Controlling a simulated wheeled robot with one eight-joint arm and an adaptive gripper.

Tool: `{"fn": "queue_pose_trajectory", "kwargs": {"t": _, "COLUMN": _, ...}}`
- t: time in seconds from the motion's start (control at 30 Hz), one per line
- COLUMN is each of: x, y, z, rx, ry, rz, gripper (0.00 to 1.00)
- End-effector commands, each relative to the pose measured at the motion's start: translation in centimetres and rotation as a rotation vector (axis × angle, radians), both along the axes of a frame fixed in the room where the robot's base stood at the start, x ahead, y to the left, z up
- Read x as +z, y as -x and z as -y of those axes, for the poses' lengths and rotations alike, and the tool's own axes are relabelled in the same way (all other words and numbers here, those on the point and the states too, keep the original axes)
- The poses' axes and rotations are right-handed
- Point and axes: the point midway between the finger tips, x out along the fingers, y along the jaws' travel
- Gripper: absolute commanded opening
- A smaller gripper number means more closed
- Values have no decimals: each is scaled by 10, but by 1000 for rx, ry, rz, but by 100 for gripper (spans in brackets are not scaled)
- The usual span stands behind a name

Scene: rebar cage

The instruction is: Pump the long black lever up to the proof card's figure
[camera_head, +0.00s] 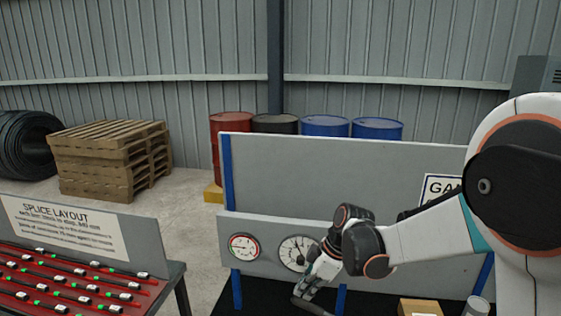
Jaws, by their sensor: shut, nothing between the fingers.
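My gripper (308,303) is low in the middle of the view, in front of the grey panel and just below the right-hand dial. Its fingers are small and dark here, shut, with nothing seen between them. A white dial gauge with a red-marked rim (243,247) is on the panel's left. A larger white dial gauge (296,252) is beside it, its right edge partly covered by my wrist. Their readings are too small to tell. A sign starting "GA" (438,188) is partly hidden by my arm. I cannot make out the long black lever or the proof card's figure.
The grey panel (330,165) stands on blue posts over a black surface. A brown box (420,307) and a grey cylinder (477,306) sit lower right. A splice layout table (172,275) is left. Pallets (112,160) and drums (325,126) stand behind.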

Motion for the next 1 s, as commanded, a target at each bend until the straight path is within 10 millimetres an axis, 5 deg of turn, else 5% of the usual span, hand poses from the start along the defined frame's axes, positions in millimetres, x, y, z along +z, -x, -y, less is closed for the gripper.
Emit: {"fn": "queue_pose_trajectory", "kwargs": {"t": 1.0, "x": -13, "y": -1, "z": -6, "rx": 0, "ry": 0, "rz": 0, "gripper": 0}}
